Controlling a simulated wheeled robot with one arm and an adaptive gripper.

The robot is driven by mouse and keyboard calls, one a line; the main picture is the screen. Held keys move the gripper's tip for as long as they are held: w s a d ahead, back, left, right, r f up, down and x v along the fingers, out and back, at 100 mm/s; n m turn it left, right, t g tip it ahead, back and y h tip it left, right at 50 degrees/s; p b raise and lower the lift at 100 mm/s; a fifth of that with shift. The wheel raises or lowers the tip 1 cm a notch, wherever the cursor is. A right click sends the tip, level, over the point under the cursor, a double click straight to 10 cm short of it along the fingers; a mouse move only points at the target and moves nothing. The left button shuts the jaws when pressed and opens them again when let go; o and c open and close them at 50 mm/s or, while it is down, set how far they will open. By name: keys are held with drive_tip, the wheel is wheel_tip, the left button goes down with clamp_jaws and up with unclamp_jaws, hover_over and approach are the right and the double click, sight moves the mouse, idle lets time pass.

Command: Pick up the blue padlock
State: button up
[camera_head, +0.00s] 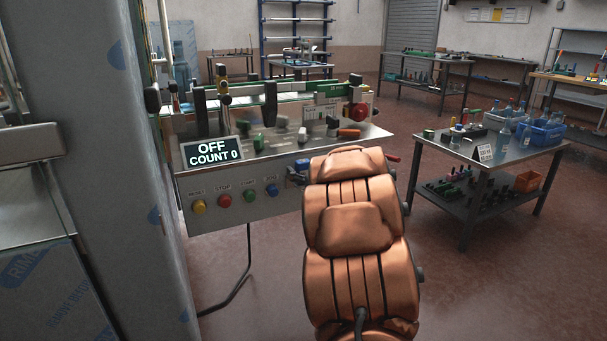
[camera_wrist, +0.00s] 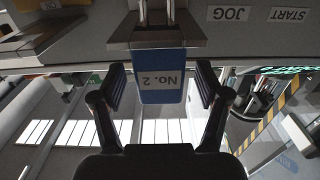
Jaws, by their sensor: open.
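The blue padlock (camera_wrist: 162,90) has a white label reading "No. 2". In the wrist view it hangs by its metal shackle at a grey bracket (camera_wrist: 155,35) on the machine panel, and the panel's lettering appears upside down. My gripper (camera_wrist: 162,88) is open, with one dark finger on each side of the padlock's body. A gap shows on both sides, so the fingers do not appear to touch it. In the head view my copper-coloured arm hides most of the gripper, and a small blue patch shows at its left edge beside the panel.
The machine's control panel (camera_head: 240,200) carries yellow, red, green and blue buttons, and a display (camera_head: 211,151) reads "OFF COUNT 0". A grey column (camera_head: 110,150) stands close on the left. A workbench (camera_head: 515,150) with blue bins stands at right, with open floor (camera_head: 500,290) before it.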

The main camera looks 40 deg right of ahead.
sight(303, 161)
drive_tip(key=shift+w+d, duration=0.15)
drive_tip(key=shift+w, duration=0.2)
drive_tip(key=shift+c, duration=0.2)
clamp_jaws()
drive_tip(key=shift+r, duration=0.1)
drive_tip(key=shift+r, duration=0.5)
wheel_tip(303, 161, up, 3)
drive_tip(key=shift+f+p, duration=0.15)
drive_tip(key=shift+p, duration=0.25)
drive_tip(key=w+a+v, duration=0.1)
drive_tip(key=a+v, duration=0.1)
drive_tip(key=v, duration=1.3)
drive_tip(key=shift+s+a+r+b, duration=0.25)
drive_tip(key=shift+a+r+b, duration=0.15)
drive_tip(key=shift+a+r, duration=0.1)
